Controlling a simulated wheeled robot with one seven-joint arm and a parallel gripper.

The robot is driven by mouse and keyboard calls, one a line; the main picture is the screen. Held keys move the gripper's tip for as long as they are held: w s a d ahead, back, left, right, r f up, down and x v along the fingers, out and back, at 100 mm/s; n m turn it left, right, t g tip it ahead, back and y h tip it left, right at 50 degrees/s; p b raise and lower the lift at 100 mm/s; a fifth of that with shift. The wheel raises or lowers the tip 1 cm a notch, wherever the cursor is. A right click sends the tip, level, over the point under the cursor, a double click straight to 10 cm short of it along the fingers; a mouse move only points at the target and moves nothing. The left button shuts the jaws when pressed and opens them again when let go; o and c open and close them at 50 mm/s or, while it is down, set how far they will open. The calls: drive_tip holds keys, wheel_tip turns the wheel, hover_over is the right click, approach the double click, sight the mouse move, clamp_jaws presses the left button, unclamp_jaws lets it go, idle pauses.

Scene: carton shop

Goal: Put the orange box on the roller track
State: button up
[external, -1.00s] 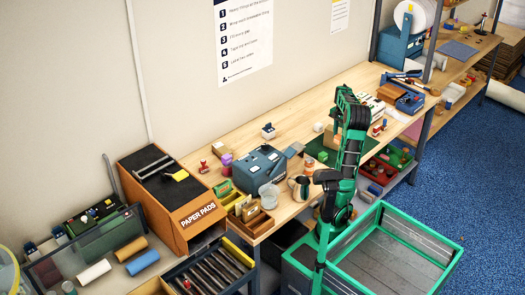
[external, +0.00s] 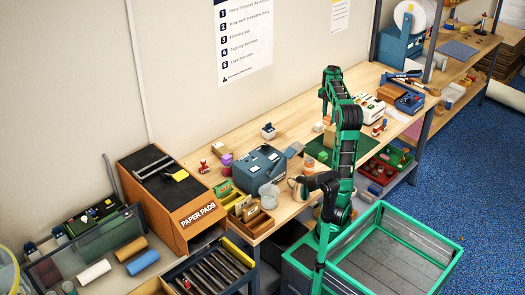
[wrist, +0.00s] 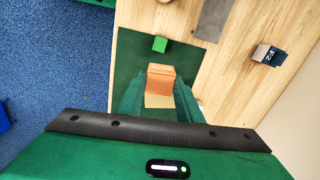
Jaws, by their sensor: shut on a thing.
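The orange box (wrist: 161,77) shows between the two green fingers of my gripper (wrist: 158,92) in the wrist view, over the dark green mat (wrist: 133,52). My gripper is shut on it. In the external view the box (external: 329,136) is small, partly hidden by my arm; whether it touches the mat is hard to tell. The roller track (external: 207,272), with grey rollers in a dark frame and a yellow end piece, is at the lower left of the external view, beyond the bench's near end.
A green cube (wrist: 160,44) lies on the mat beside the box. A blue machine (external: 258,168), a clear jar (external: 269,194) and small wooden bins (external: 250,215) stand on the bench toward the track. A large green-rimmed crate (external: 440,252) stands at the right.

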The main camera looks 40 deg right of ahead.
drive_tip(key=w+a+n, duration=0.2)
drive_tip(key=w+a, duration=0.5)
drive_tip(key=a, duration=0.5)
drive_tip(key=w+a+n, duration=0.3)
drive_tip(key=w+a, duration=0.4)
drive_tip(key=a, duration=0.6)
drive_tip(key=a+n, duration=0.4)
drive_tip(key=a, duration=2.2)
drive_tip(key=s+a+n, duration=0.2)
drive_tip(key=s+a, duration=0.6)
drive_tip(key=a, duration=0.4)
drive_tip(key=s+a+n, duration=0.2)
drive_tip(key=s+a, duration=0.5)
drive_tip(key=a, duration=0.4)
drive_tip(key=s+a+n, duration=0.2)
drive_tip(key=s+a, duration=0.4)
drive_tip(key=s, duration=0.6)
drive_tip(key=s+a+n, duration=0.2)
drive_tip(key=s+a, duration=0.5)
drive_tip(key=s, duration=0.4)
hover_over(226, 274)
wheel_tip(226, 274, down, 32)
drive_tip(key=shift+f, duration=2.2)
